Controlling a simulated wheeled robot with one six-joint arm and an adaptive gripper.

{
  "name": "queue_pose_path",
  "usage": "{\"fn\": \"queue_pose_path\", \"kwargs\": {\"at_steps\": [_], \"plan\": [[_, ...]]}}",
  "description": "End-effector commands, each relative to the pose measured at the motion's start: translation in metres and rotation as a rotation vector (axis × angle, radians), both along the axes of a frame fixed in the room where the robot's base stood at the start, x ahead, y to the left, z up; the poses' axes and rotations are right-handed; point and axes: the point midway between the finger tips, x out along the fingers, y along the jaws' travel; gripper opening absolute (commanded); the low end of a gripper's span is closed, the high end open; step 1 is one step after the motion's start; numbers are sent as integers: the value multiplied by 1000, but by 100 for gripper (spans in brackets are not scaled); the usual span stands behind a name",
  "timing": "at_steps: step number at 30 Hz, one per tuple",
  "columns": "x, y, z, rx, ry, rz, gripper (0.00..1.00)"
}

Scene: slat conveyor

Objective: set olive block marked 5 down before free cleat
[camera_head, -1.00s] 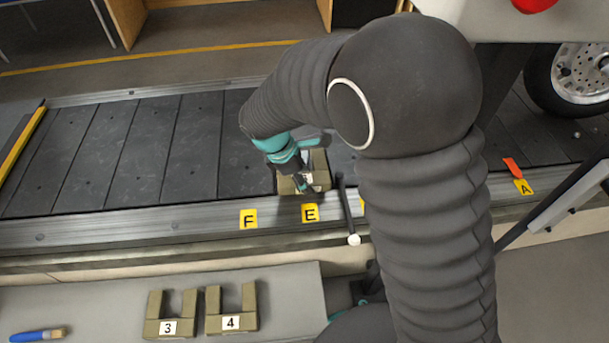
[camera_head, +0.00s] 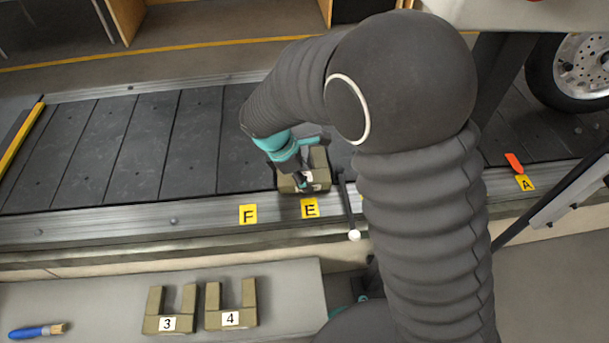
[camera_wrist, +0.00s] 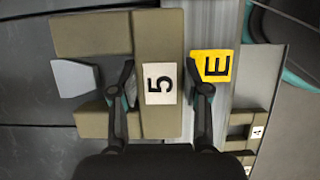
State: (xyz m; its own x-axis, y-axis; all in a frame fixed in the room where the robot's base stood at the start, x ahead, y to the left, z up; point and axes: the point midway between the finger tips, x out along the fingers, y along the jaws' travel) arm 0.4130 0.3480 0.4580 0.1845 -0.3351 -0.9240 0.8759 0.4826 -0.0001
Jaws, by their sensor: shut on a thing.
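The olive block marked 5 (camera_head: 318,180) is U-shaped and sits at the near edge of the conveyor, by the yellow E label (camera_head: 310,208). My gripper (camera_head: 302,181) reaches down onto it. In the wrist view the block (camera_wrist: 160,40) fills the middle, and my gripper (camera_wrist: 160,92) is shut on its bar, one finger on each side of the white 5 label. A light grey piece (camera_wrist: 75,78) shows between the block's two arms; it may be the cleat. Whether the block rests fully on the slats is hard to tell.
Olive blocks marked 3 (camera_head: 168,312) and 4 (camera_head: 231,307) lie on the grey shelf with a blue brush (camera_head: 38,331). A thin rod with a white knob (camera_head: 354,235) stands just right of the block. The slats to the left (camera_head: 140,150) are clear.

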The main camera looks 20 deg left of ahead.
Motion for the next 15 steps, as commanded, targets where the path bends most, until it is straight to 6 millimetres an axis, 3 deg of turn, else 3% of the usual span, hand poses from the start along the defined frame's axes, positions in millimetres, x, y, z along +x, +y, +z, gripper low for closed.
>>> {"fn": "queue_pose_path", "kwargs": {"at_steps": [15], "plan": [[0, 0, -6, 0, -1, 0, 0]]}}
